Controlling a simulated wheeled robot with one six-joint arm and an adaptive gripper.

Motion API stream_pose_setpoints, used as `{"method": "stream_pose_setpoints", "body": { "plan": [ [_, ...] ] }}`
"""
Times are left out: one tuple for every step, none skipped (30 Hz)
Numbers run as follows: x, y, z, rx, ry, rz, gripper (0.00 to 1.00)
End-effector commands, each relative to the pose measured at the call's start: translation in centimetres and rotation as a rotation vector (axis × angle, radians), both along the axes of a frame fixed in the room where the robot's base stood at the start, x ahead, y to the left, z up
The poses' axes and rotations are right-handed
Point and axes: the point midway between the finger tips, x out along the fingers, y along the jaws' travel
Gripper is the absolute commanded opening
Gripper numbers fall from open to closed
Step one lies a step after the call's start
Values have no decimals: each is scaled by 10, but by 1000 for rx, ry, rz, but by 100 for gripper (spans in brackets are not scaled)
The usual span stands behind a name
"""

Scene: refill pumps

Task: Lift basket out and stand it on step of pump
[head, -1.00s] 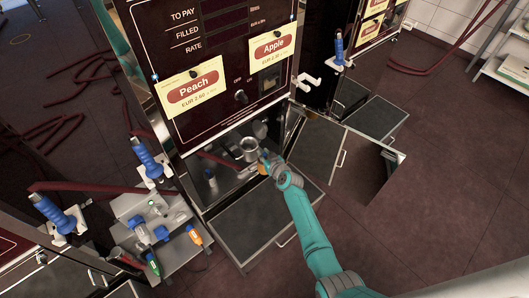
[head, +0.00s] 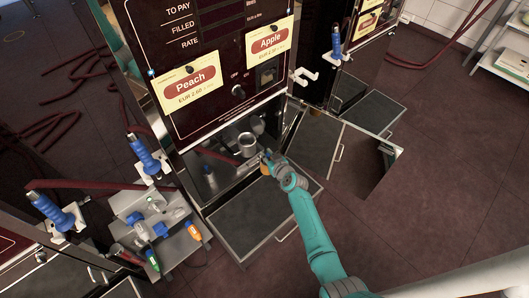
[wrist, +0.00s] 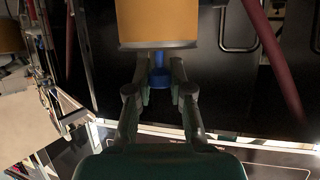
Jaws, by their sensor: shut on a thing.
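My gripper (head: 268,162) is in front of the open lower compartment of the Peach/Apple pump (head: 225,70). In the wrist view its two fingers (wrist: 160,88) are shut on a blue knob (wrist: 160,76) under an orange cylinder (wrist: 157,22), which appears to be the basket. In the head view the orange part (head: 264,169) is small and mostly hidden by my gripper. A metal cup (head: 247,144) stands inside the compartment, just behind my gripper. A dark flat panel (head: 255,222), seemingly the step, lies in front of the pump.
Blue-handled nozzles (head: 146,158) hang on the pumps.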

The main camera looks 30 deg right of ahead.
Motion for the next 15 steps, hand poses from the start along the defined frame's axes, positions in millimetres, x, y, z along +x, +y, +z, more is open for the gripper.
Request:
{"method": "stream_pose_setpoints", "body": {
  "plan": [
    [-4,-1,0,0,0,-1,1],
    [-6,-2,0,0,-1,-1,1],
    [-9,-2,0,0,-1,-1,1],
    [-11,-3,0,0,0,-1,1],
    [-13,-3,0,0,0,-1,1],
    [-15,-4,0,0,-1,-1,1],
    [-17,-5,0,0,-1,-2,1],
    [-19,-5,1,0,-2,-2,1],
    [-22,-6,0,1,-1,-2,1],
    [-24,-6,0,1,0,-2,1],
    [-26,-7,0,1,0,-2,1],
    [-28,-7,0,1,0,-1,1],
    [-30,-8,0,1,-1,-1,1],
    [-32,-8,0,0,-1,-1,1],
    [-35,-9,0,0,0,-1,1]
  ]
}}
